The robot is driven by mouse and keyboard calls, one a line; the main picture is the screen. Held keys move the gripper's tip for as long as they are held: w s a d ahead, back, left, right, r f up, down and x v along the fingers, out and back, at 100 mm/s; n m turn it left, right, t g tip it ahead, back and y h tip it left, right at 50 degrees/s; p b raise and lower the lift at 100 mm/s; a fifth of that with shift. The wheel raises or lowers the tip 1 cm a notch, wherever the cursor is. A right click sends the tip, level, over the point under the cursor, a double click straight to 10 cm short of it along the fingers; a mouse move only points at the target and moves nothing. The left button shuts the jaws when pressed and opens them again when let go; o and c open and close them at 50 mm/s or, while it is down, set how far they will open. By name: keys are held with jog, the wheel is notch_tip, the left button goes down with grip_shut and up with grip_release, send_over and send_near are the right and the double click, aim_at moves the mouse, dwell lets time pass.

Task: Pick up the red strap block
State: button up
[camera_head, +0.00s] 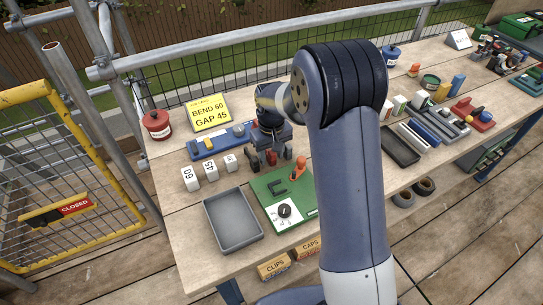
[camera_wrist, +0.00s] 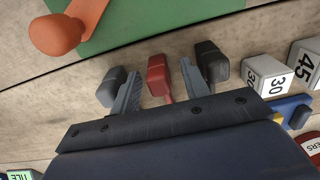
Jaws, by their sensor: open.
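The red strap block (camera_wrist: 157,76) stands between the two fingers of my gripper (camera_wrist: 160,76) in the wrist view. The fingers are open, with a gap visible on each side of the block. A dark grey block (camera_wrist: 111,86) stands just outside the left finger, and another dark block (camera_wrist: 212,62) is just outside the right finger. In the head view my gripper (camera_head: 271,142) is low over the row of small blocks, and the red strap block (camera_head: 271,158) shows just below it. The fingertips are hard to make out there.
A green board (camera_head: 270,205) with a dial lies in front, with an orange handle (camera_head: 299,164) at its edge. White numbered blocks (camera_head: 211,170) stand to the left, and a grey tray (camera_head: 232,220) lies at front left. A blue rail (camera_head: 200,146) lies behind the numbered blocks.

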jog(key=shift+f, duration=0.35)
jog(key=shift+c, duration=0.3)
grip_shut()
